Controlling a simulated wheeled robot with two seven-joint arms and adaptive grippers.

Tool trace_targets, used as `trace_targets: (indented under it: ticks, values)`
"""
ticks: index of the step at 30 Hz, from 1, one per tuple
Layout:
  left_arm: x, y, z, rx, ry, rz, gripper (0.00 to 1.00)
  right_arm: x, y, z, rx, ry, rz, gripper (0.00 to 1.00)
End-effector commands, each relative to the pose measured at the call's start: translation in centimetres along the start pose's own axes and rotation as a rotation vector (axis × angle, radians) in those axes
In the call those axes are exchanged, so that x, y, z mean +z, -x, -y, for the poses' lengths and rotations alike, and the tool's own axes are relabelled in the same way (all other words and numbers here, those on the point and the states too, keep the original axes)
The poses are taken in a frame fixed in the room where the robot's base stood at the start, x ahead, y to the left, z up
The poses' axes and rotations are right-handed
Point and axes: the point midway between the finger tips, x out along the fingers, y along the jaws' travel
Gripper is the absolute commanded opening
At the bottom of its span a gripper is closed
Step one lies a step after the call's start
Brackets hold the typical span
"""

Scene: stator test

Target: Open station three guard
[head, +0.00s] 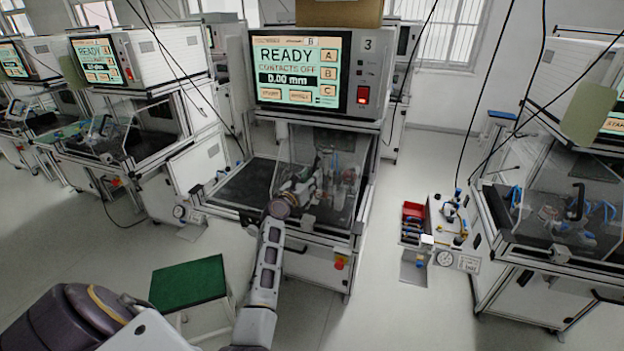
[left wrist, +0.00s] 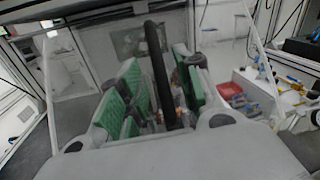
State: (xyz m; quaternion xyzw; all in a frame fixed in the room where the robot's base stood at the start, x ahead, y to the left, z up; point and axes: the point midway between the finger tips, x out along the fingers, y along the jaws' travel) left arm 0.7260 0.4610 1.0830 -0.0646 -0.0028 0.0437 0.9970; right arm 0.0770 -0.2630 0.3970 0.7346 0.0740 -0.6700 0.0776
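Station three (head: 367,44) carries a screen (head: 298,72) that reads READY, CONTACTS OFF, 0.00 mm. Its clear guard (head: 345,190) is down across the front of the work bay, with fixture parts dimly visible behind it. My left gripper (head: 303,188) is at the front of this guard, partly lost against the parts behind. In the left wrist view, my green-padded fingers (left wrist: 158,88) stand apart on either side of a dark upright handle bar (left wrist: 156,62). Gaps show beside the bar; I cannot tell whether a pad touches it. My right gripper is not in view.
A similar station (head: 110,60) stands at the left and another (head: 550,190) at the right. A green-topped stool (head: 188,284) is on the floor in front. Cables hang overhead.

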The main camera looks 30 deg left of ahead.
Motion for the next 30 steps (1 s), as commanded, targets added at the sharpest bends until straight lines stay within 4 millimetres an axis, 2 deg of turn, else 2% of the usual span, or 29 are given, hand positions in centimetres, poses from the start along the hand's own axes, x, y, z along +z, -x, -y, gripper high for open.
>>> trace_targets:
  ticks: [9, 20, 28, 30]
  values:
    - [-0.1, -1.6, 0.0, 0.000, 0.000, 0.000, 0.35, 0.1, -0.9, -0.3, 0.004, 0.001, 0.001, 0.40]
    - [0.0, -1.8, 0.0, 0.000, 0.000, 0.000, 0.35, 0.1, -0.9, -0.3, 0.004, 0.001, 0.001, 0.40]
    - [0.0, -1.8, 0.0, 0.000, 0.000, 0.000, 0.01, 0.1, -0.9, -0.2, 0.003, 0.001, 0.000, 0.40]
    - [0.0, -1.8, 0.0, 0.000, 0.000, 0.000, 0.00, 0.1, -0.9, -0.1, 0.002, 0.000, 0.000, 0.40]
